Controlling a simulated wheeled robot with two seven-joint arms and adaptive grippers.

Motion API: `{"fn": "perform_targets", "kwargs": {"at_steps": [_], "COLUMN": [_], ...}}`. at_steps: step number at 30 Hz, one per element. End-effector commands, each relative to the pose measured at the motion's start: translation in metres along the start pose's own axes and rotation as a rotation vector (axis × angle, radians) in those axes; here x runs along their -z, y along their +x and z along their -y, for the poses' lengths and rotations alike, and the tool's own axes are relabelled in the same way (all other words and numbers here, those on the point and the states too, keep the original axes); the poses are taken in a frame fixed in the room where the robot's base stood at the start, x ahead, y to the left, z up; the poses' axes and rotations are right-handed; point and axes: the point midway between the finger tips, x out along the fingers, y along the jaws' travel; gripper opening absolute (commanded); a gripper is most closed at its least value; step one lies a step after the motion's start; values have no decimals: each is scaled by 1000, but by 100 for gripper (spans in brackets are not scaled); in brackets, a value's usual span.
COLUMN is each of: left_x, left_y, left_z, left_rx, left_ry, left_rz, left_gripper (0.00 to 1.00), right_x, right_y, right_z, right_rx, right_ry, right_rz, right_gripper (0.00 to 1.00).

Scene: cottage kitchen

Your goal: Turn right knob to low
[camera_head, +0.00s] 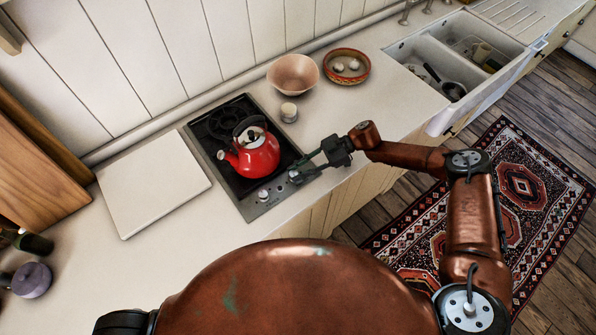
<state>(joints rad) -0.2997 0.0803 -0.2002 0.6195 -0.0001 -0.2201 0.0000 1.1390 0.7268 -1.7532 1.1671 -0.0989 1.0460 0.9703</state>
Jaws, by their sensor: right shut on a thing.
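The stove (227,184) is a dark cooktop set in the pale counter, with a grey control strip along its front edge. A left knob (264,194) shows on that strip. The right knob (294,177) is at the strip's right end, partly covered by my right gripper (299,174). That gripper reaches in from the right and is shut on the right knob. The knob's setting mark is too small to read. A red kettle (258,156) stands on the cooktop just behind the knobs. My left gripper is not in view.
A white board (152,193) lies left of the stove. A sink (412,51) with dishes is at the upper right. The counter's front strip is clear.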

Motion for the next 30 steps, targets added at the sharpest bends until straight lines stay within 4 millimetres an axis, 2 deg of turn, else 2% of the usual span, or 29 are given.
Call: {"fn": "perform_targets", "kwargs": {"at_steps": [5,6,12,23,26,30], "left_x": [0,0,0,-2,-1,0], "left_y": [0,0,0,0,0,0], "left_z": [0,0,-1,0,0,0], "left_rx": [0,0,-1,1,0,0], "left_ry": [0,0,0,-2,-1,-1], "left_rz": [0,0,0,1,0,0], "left_gripper": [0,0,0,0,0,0], "right_x": [1,1,1,0,0,0], "right_y": [1,1,1,-4,-15,-43], "right_z": [0,0,0,0,-1,-1], "right_rx": [0,-1,-1,-2,-4,-5], "right_ry": [-1,-1,-1,0,0,0], "right_rz": [-1,-1,-1,0,0,1], "right_gripper": [0,25,39,40,40,40]}}
